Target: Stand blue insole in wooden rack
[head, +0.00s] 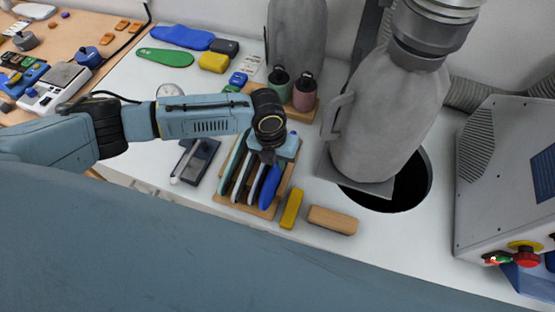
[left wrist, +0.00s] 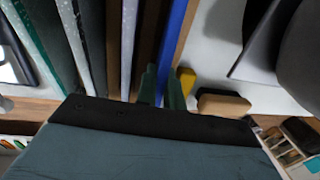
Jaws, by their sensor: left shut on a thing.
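The blue insole (head: 270,188) stands on edge, tilted a little, at the right end of the wooden rack (head: 243,209). In the left wrist view the blue insole (left wrist: 177,45) shows as a long edge-on strip beside a brown rack part. My left gripper (head: 268,155) is over the right part of the rack, shut on the upper edge of the blue insole. Its two dark green fingers (left wrist: 162,88) show in the left wrist view. Pale insoles (head: 236,165) stand in the slots to the left. Whether the blue insole is fully seated cannot be told. My right gripper is out of view.
A yellow block (head: 291,209) and a tan block (head: 332,220) lie right of the rack. A dark tray (head: 197,160) is at its left. A large grey vessel (head: 385,120) stands by a round hole (head: 412,185). Another blue insole (head: 182,37) lies at the back left.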

